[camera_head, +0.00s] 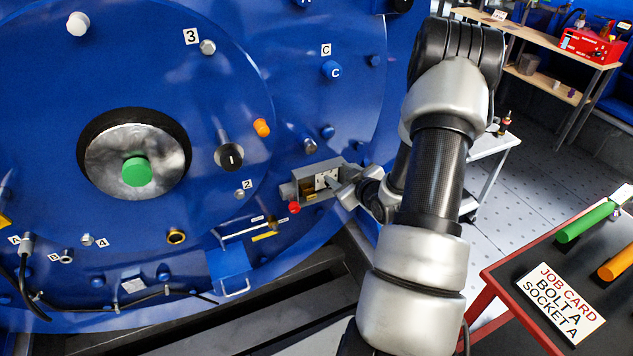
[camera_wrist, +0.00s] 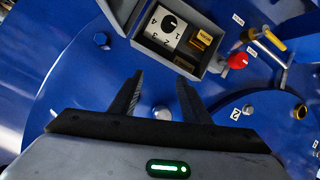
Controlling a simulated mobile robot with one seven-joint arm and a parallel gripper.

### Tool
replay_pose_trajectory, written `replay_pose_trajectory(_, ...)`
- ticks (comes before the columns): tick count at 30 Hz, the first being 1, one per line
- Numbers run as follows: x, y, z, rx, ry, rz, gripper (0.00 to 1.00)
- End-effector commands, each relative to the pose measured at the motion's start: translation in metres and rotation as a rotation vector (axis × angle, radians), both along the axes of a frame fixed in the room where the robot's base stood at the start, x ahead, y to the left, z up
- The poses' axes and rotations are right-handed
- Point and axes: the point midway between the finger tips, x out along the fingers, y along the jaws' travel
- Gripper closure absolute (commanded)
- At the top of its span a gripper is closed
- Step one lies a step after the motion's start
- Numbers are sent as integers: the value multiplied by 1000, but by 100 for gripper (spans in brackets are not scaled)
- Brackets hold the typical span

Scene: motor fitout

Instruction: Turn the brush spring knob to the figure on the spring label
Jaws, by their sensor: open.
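The brush spring knob appears to be the small black knob (camera_wrist: 169,23) on a white dial plate (camera_wrist: 157,33) with figures. The plate is inside an open grey box (camera_wrist: 141,41) on the blue motor; the box also shows in the head view (camera_head: 286,190). The knob's exact setting is too small to read. My gripper (camera_wrist: 159,79) is open and empty, its fingers apart and short of the box in the wrist view. In the head view, my gripper (camera_head: 347,194) is at the box's right side. I cannot make out which label is the spring label.
Brass blocks (camera_wrist: 203,39) sit beside the dial. Rods with small unreadable labels (camera_wrist: 251,50) are nearby. A blue hatch with a handle (camera_head: 230,270) hangs below. A job card (camera_head: 560,305) lies on the right table.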

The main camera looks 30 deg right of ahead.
Motion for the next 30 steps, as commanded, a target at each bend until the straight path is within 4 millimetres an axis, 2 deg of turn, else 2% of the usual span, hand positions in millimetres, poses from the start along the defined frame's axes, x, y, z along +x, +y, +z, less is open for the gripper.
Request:
replay_pose_trajectory(1,-14,-6,-47,38,-44,-9,57)
replay_pose_trajectory(3,-28,-8,-77,74,-129,-15,57)
replay_pose_trajectory(6,-49,-10,-107,121,-242,-39,57)
replay_pose_trajectory(9,-67,-10,-126,156,-338,-68,57)
replay_pose_trajectory(13,-81,-10,-134,177,-412,-96,57)
replay_pose_trajectory(17,-79,-11,-134,180,-434,-101,57)
replay_pose_trajectory(23,-48,-14,-134,179,-433,-98,57)
replay_pose_trajectory(30,5,-21,-134,179,-433,-98,57)
